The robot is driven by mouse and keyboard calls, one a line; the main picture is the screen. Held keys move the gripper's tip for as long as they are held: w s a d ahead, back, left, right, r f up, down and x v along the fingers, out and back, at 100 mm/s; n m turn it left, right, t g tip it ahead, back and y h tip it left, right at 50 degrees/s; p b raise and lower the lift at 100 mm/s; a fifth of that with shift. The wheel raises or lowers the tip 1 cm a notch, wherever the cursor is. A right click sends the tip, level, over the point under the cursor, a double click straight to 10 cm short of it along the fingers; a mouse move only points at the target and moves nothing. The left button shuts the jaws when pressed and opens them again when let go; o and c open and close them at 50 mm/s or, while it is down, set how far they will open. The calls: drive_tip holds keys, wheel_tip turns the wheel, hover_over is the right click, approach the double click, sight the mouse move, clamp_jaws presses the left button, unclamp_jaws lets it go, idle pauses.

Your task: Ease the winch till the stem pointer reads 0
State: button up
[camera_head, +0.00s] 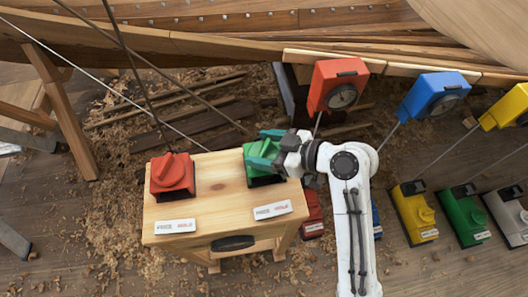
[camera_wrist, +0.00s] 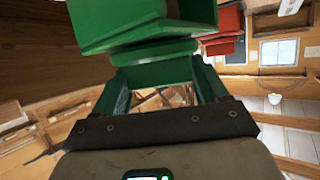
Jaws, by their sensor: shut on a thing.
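A green winch unit (camera_head: 256,177) sits on the right side of a small wooden bench (camera_head: 215,192) in the head view. My gripper (camera_head: 267,148) reaches it from the right, its teal fingers at the unit's top. In the wrist view the green unit (camera_wrist: 145,22) fills the top, and my gripper (camera_wrist: 158,76) is shut on its green knob (camera_wrist: 152,53). A red winch unit (camera_head: 173,174) with a turned knob sits on the bench's left side. No stem pointer can be made out for certain, and I cannot read any value.
Red (camera_head: 338,84), blue (camera_head: 432,95) and yellow (camera_head: 507,108) boxes stand by the hull planking; the red and blue ones show dials. Yellow (camera_head: 413,213), green (camera_head: 465,217) and grey (camera_head: 508,215) units stand on the floor at right. Lines cross above the bench's left side.

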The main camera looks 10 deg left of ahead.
drive_tip(key=shift+n+g+b, duration=0.6)
drive_tip(key=shift+n+g, duration=0.2)
drive_tip(key=shift+g, duration=0.4)
drive_tip(key=o, duration=1)
drive_tip(key=shift+d, duration=0.1)
drive_tip(key=b+v, duration=0.1)
drive_tip(key=v, duration=0.9)
drive_tip(key=shift+d, duration=0.35)
